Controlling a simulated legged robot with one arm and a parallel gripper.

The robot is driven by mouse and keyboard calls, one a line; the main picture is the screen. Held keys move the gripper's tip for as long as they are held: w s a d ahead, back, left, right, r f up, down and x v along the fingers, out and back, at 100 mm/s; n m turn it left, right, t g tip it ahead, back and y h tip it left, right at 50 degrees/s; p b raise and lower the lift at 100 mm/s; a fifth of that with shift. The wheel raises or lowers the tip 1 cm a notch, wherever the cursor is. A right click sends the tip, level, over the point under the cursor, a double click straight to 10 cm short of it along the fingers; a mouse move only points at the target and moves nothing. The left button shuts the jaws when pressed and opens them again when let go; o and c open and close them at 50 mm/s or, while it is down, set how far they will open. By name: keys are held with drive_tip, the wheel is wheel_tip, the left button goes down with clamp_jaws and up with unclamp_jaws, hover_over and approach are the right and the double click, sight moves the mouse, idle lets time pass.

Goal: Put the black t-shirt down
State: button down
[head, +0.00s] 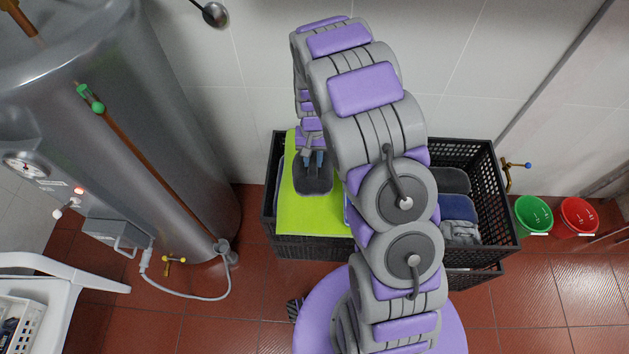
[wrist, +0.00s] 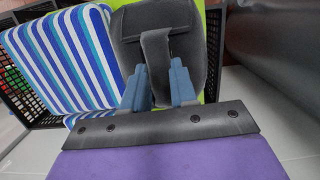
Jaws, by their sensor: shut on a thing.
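The black t-shirt (head: 313,180) is a folded dark bundle at my gripper (head: 314,160) in the head view. In the wrist view the t-shirt (wrist: 184,20) fills the upper middle, and my gripper (wrist: 159,90) is shut on a fold of it between its blue fingers. I cannot tell whether the t-shirt touches the cloth.
A blue-and-white striped cloth (wrist: 62,55) lies beside the t-shirt. Green (head: 533,214) and red (head: 578,216) buckets stand at right. A grey boiler (head: 130,110) stands at left.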

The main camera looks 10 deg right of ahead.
drive_tip(key=f, duration=0.2)
drive_tip(key=a+f+b, duration=0.1)
drive_tip(key=f, duration=0.5)
drive_tip(key=shift+s+a+b, duration=0.15)
drive_tip(key=shift+s+b, duration=0.2)
drive_tip(key=shift+b, duration=0.05)
wheel_tip(320, 180, down, 10)
drive_tip(key=shift+f+b, duration=0.1)
drive_tip(key=shift+b, duration=1)
drive_tip(key=shift+d+f, duration=0.2)
drive_tip(key=shift+f, duration=0.05)
drive_tip(key=shift+d, duration=0.25)
drive_tip(key=c, duration=1.1)
unclamp_jaws()
drive_tip(key=shift+c, duration=0.2)
drive_tip(key=shift+o, duration=1.2)
drive_tip(key=shift+a, duration=0.2)
drive_tip(key=shift+r, duration=0.1)
